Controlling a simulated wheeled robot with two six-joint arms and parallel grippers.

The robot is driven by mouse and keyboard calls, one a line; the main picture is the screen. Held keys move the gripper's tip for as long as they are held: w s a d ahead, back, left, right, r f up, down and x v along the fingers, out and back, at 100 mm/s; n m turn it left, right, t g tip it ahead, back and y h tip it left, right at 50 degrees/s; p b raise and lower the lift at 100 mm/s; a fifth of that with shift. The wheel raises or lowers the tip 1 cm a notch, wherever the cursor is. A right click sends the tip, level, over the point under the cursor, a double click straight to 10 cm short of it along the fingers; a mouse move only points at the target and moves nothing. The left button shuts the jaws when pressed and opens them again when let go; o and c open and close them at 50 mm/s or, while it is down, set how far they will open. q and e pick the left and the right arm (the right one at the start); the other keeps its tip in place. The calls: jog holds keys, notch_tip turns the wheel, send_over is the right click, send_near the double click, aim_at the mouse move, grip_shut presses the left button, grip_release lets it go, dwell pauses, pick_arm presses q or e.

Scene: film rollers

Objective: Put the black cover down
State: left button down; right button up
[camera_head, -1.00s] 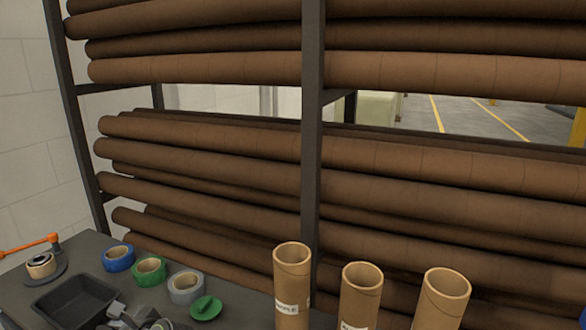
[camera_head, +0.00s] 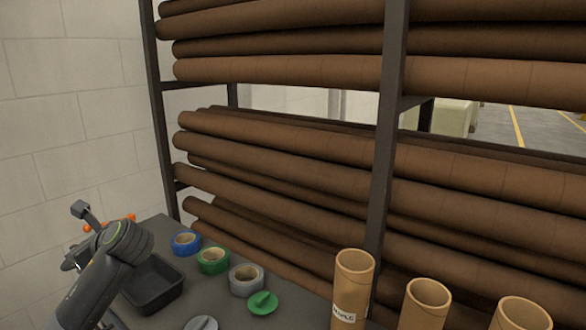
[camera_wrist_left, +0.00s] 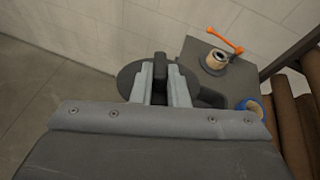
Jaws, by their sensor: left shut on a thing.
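The black cover (camera_wrist_left: 128,76) is a dark round disc with an upright grip, seen in the left wrist view. My left gripper (camera_wrist_left: 160,70) is shut on that grip and holds the disc beyond its fingertips. The disc is beside the table corner, with floor showing to its left; I cannot tell its height. In the head view my left arm reaches in at the lower left, with the gripper (camera_head: 73,262) partly hidden behind the wrist; I cannot make out the cover there. My right gripper is not in view.
A black tray (camera_head: 176,298) lies near the left arm. Blue (camera_head: 186,244), green (camera_head: 213,260) and grey (camera_head: 246,280) tape rolls, a green lid (camera_head: 263,303) and a grey lid (camera_head: 203,323) are right of it. An orange-handled dispenser (camera_wrist_left: 225,42) stands behind. Cardboard tubes (camera_head: 353,290) stand at right.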

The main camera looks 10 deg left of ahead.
pick_arm(q)
jog(key=w+d+r+m+t+h, duration=0.1)
jog(key=d+r+m+t+h, duration=0.2)
jog(key=d+m+t+h, duration=0.5)
jog(key=d+r+m+t+h, duration=0.15)
jog(key=d+r+m, duration=0.25)
jog(key=d, duration=0.7)
jog(key=d+f+m+h, duration=0.2)
jog(key=d+f, duration=0.1)
jog(key=d, duration=0.5)
jog(key=d+f+m+t+h, duration=0.1)
jog(key=d+f+h, duration=0.1)
jog(key=d, duration=0.7)
jog(key=shift+w+f+m, duration=0.4)
jog(key=shift+w+f, duration=0.05)
jog(key=shift+f, duration=0.2)
jog(key=shift+f+t, duration=0.1)
jog(key=shift+t, duration=0.15)
